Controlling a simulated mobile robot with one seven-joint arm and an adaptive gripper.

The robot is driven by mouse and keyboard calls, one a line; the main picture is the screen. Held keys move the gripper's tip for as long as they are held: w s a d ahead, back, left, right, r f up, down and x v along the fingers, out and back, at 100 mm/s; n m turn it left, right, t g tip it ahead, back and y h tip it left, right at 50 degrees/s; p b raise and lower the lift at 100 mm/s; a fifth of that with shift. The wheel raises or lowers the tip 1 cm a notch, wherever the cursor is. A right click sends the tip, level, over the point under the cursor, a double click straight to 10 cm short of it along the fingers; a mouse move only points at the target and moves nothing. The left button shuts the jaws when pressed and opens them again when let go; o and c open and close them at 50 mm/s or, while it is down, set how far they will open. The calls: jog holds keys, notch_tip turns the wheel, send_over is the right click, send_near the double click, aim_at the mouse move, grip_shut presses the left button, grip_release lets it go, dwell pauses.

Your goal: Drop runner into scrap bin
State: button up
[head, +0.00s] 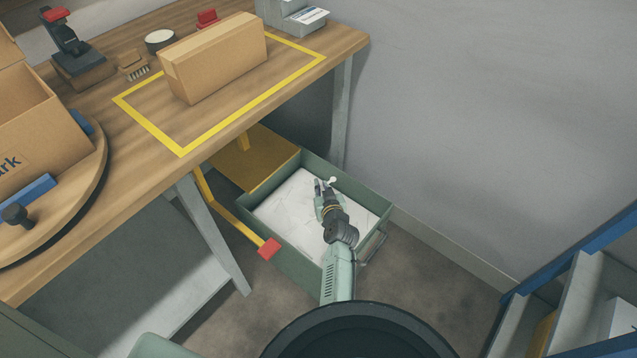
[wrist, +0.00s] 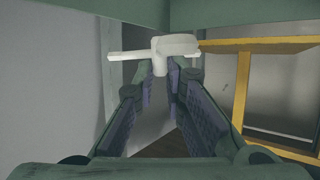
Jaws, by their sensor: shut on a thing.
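The runner is a small white piece (wrist: 176,46) with a thin bar sticking out to the left in the wrist view. My gripper (wrist: 166,78) is shut on it at the fingertips. In the head view the runner (head: 332,180) is a small white spot at the tip of my gripper (head: 326,190). The scrap bin is an open green box (head: 362,191) below the table's right end, with pale sheets or scraps on its floor. In the head view my gripper is over the bin's opening. Its exact height above the contents is hard to tell.
A yellow frame with a red end block (head: 269,249) runs along the bin's left side. The wooden table (head: 330,42) overhangs behind, bearing a closed carton (head: 218,57) inside yellow tape. Blue-railed steps (head: 570,260) stand at right.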

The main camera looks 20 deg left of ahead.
jog(key=f+b, duration=0.1)
jog(key=f, duration=0.1)
jog(key=f+b, duration=0.1)
jog(key=f, duration=0.1)
jog(key=a+f+b, duration=0.1)
jog(key=b, duration=0.1)
jog(key=shift+f, duration=0.4)
jog(key=o, duration=0.8)
jog(key=shift+s, duration=0.1)
jog(key=v, duration=0.7)
jog(key=shift+s+d+r, duration=0.1)
jog(key=shift+d, duration=0.1)
